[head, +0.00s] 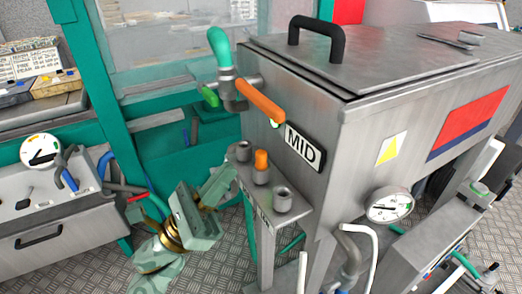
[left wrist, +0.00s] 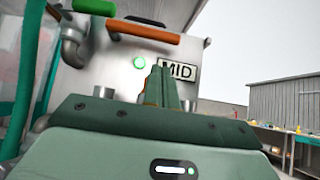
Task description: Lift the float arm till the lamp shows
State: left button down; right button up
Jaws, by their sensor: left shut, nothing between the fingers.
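The tank (head: 350,120) carries a sign reading MID (head: 303,149). An orange lever arm (head: 260,102) slopes down to the right from a grey fitting on the tank's left corner; I take it for the float arm. My right gripper is not in view.
A shelf (head: 268,208) with grey posts and an orange knob (head: 261,160) stands in front of the tank, close to my left gripper. A green-handled pipe (head: 219,48) rises by the arm. A gauge (head: 389,205) and pipes are lower right.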

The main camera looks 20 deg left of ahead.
aim_at(265, 96)
pick_arm(q)
jog(key=shift+p+x, duration=0.9)
jog(key=shift+x, duration=3.8)
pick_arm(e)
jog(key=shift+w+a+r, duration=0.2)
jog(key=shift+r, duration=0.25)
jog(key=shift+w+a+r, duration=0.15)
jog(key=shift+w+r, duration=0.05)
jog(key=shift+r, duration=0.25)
pick_arm(q)
jog(key=shift+a, duration=0.15)
